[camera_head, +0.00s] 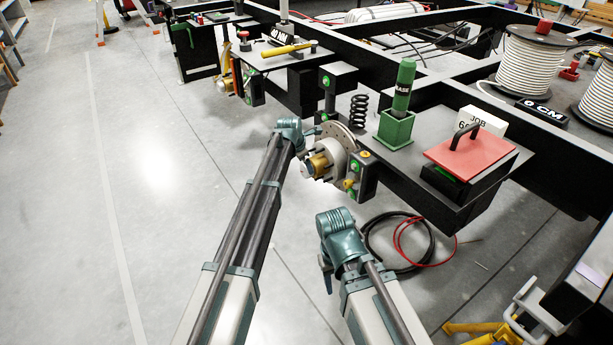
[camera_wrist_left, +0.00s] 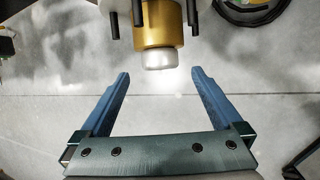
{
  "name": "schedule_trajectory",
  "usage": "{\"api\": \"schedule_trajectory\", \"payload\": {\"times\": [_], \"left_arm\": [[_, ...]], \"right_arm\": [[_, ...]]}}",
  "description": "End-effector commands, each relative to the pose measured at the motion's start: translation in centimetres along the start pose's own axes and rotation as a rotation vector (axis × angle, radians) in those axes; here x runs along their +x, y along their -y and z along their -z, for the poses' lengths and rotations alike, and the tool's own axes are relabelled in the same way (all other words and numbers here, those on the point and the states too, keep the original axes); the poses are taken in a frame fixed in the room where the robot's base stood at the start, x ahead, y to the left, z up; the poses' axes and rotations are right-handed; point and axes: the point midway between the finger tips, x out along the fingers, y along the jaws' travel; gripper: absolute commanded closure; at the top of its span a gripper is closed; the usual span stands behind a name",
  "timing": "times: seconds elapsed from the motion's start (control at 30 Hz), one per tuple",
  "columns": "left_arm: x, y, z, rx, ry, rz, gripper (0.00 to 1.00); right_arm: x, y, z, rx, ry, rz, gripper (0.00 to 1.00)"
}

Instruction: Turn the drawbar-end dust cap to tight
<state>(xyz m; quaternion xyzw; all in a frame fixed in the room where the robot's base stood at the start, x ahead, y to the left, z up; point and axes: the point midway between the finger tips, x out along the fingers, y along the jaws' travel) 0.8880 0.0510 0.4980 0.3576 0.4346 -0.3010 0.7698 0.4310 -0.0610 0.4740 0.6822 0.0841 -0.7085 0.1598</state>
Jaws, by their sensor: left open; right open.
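A wheel hub (camera_head: 335,158) on the near side of the chassis carries a brass dust cap (camera_head: 318,163) with a silver end. In the left wrist view the brass cap (camera_wrist_left: 160,22) and its silver end (camera_wrist_left: 161,54) stick out between dark studs. My left gripper (camera_wrist_left: 160,75) is open, its blue fingers apart, with the silver end centred just beyond the fingertips and nothing between them. In the head view its fingers are hard to make out beside the hub. My right gripper (camera_head: 326,270) is open, below and in front of the hub; its fingers are mostly hidden.
A green post (camera_head: 402,90) in a green socket, a black spring (camera_head: 358,110) and a red plate with a handle (camera_head: 470,155) sit on the chassis. Black and red cables (camera_head: 410,245) lie on the floor. The floor at left is clear.

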Motion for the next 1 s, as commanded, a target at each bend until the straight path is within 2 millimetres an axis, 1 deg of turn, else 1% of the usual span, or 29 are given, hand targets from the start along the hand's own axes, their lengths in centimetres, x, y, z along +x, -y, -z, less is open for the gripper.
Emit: {"api": "schedule_trajectory", "payload": {"times": [0.03,0.2,0.33,0.5,0.77,0.87,1.0], "left_arm": [[1.6,0.1,0.2,0.0,0.0,0.0,0.0],[4.4,0.1,0.1,0.0,0.0,0.0,0.0],[6.1,0.1,0.1,0.0,0.0,0.0,0.0],[7.0,0.0,0.0,0.0,0.0,0.0,0.0],[6.9,0.0,0.0,0.0,0.0,0.0,0.0],[6.9,0.0,0.0,0.0,0.0,0.0,0.16],[6.9,0.0,0.0,0.0,0.0,0.0,0.41]], "right_arm": [[1.5,0.2,0.1,0.001,0.0,0.0,0.5],[3.9,0.4,0.2,0.007,0.0,0.001,0.5],[5.4,0.6,0.3,0.011,0.0,0.001,0.5],[6.2,0.6,0.3,0.015,0.0,0.001,0.5],[6.0,0.6,0.3,0.015,0.0,0.001,0.5],[6.0,0.6,0.3,0.015,0.0,0.001,0.5],[6.0,0.6,0.3,0.015,0.0,0.001,0.5]]}}
